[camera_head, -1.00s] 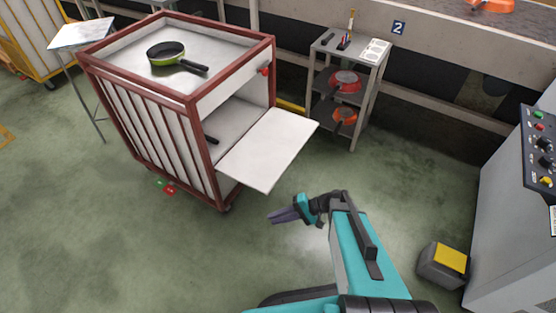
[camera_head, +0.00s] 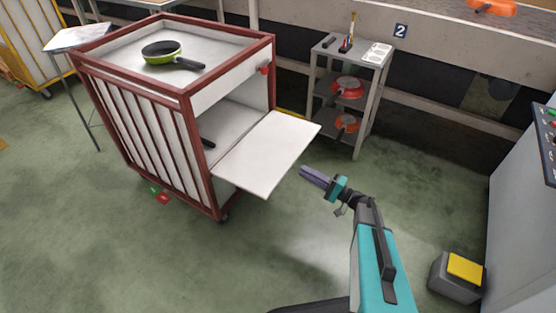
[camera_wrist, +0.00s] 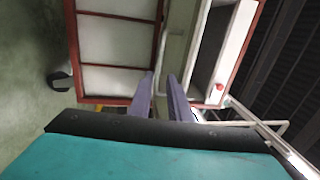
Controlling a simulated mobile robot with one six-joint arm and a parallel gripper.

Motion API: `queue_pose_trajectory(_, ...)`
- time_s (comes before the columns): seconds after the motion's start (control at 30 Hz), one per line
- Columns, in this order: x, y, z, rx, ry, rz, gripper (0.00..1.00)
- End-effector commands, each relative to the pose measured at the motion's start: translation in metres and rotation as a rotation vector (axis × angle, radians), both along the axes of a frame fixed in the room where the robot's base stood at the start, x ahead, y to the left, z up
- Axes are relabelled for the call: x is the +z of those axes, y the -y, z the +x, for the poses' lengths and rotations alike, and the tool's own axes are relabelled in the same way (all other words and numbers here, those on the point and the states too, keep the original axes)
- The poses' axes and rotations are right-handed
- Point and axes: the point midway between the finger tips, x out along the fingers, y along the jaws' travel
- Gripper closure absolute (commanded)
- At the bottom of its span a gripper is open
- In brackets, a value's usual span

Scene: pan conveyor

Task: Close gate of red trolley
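The red trolley (camera_head: 190,88) has a red frame and white panels and stands at the left in the head view. Its white gate (camera_head: 268,152) is folded out from the front, roughly level, leaving the lower compartment open. A red knob (camera_head: 264,69) sits on the frame above the opening; a red knob also shows in the wrist view (camera_wrist: 219,87). My gripper (camera_head: 303,171) is just right of the gate's outer edge, apart from it as far as I can tell. In the wrist view its two fingers (camera_wrist: 161,76) are apart with nothing between them.
A green pan (camera_head: 161,53) lies on the trolley's top, and a dark handle shows inside the compartment. A grey shelf stand (camera_head: 324,60) with red pans is behind the gate. A grey box with a yellow top (camera_head: 464,268) stands at lower right. The floor before the trolley is clear.

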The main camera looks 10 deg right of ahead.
Motion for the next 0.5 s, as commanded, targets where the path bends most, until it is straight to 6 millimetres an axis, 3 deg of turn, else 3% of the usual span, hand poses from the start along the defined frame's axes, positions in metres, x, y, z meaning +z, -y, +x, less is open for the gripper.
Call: queue_pose_trajectory(0.5,0.002,-0.012,0.008,0.004,-0.001,-0.002,0.83)
